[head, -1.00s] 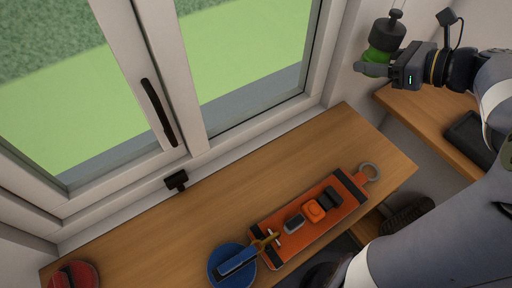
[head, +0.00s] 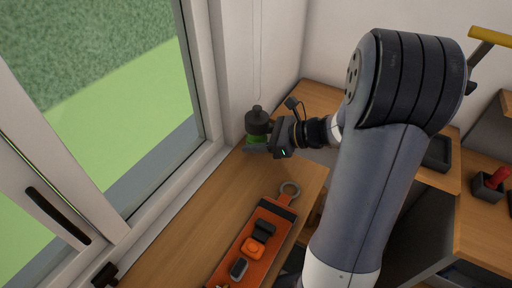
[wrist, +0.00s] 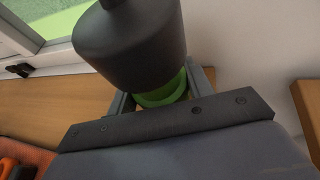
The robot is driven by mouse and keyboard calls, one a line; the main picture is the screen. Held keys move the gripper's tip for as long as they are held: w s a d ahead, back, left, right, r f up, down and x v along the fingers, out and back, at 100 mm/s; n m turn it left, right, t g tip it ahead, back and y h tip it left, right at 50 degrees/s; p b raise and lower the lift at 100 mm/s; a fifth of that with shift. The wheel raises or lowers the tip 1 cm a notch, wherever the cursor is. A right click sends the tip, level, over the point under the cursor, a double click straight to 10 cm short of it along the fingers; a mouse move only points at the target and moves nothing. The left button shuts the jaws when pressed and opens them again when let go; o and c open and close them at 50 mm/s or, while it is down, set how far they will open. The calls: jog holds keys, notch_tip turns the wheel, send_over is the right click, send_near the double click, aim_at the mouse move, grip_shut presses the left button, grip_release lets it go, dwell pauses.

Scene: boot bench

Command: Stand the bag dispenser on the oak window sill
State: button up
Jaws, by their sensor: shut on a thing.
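The bag dispenser (head: 258,121) has a dark grey cap and a green body. My gripper (head: 257,146) is shut around its green part, and the dispenser looks about upright. In the head view it is over the far end of the oak window sill (head: 185,215), close to the window frame. Its base is hidden by my gripper, so I cannot tell whether it touches the sill. In the wrist view the dispenser's cap (wrist: 135,45) fills the top middle, with the green body between my two fingers.
A black tray (head: 437,153) is on a wooden shelf at right. The sill between mat and window is clear.

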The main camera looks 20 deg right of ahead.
aim_at(256, 155)
notch_tip(256, 155, down, 4)
jog(key=shift+r, duration=0.15)
jog(key=shift+f+b, duration=0.2)
jog(key=shift+b, duration=0.1)
jog(key=o, duration=1.1)
jog(key=shift+c, duration=0.2)
jog(key=shift+r, duration=0.1)
jog(key=shift+r+p, duration=0.15)
jog(key=shift+p, duration=0.2)
jog(key=b+v, duration=0.1)
jog(key=v, duration=1.1)
jog(key=shift+b, duration=0.3)
